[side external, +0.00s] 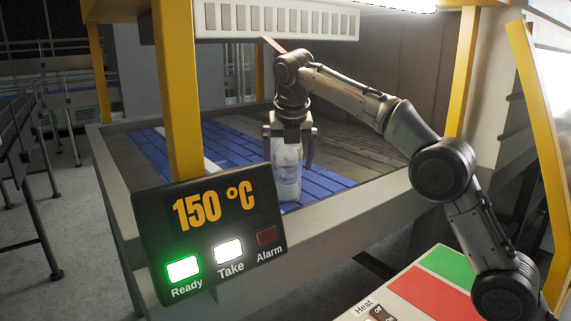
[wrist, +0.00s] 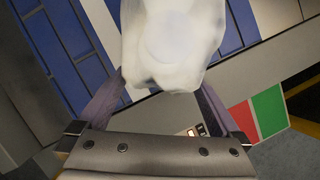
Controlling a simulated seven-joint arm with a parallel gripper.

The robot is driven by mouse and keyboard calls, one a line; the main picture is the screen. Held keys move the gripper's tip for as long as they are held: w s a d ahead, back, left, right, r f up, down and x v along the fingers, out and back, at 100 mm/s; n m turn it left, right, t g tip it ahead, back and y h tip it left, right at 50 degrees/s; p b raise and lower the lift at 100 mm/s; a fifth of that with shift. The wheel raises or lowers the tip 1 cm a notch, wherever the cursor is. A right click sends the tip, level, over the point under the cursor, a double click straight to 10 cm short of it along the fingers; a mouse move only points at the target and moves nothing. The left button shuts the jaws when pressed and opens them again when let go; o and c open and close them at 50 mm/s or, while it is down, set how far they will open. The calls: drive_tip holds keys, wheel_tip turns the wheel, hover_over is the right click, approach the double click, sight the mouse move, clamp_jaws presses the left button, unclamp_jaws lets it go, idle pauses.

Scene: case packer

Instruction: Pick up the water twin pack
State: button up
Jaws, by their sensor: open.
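The water twin pack (side external: 287,172) stands upright on the blue conveyor, wrapped in pale, cloudy film with a bluish label. In the wrist view its whitish wrapped top (wrist: 172,45) fills the upper middle. My gripper (side external: 290,164) points down over the pack, with one finger on each side of its upper part. In the wrist view my gripper (wrist: 165,85) is open, its fingers left and right of the pack's near end. I cannot tell whether either finger touches the film.
The blue slatted conveyor (side external: 225,143) lies inside a grey frame (side external: 345,218). A yellow post (side external: 178,90) and a display panel (side external: 213,238) reading 150 °C stand in front, its Ready and Take lamps lit. A control panel with green and red areas (side external: 425,290) is at lower right.

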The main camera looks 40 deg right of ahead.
sight(288, 177)
drive_tip(key=shift+x, duration=2.9)
drive_tip(key=c, duration=1.6)
drive_tip(key=shift+r, duration=0.2)
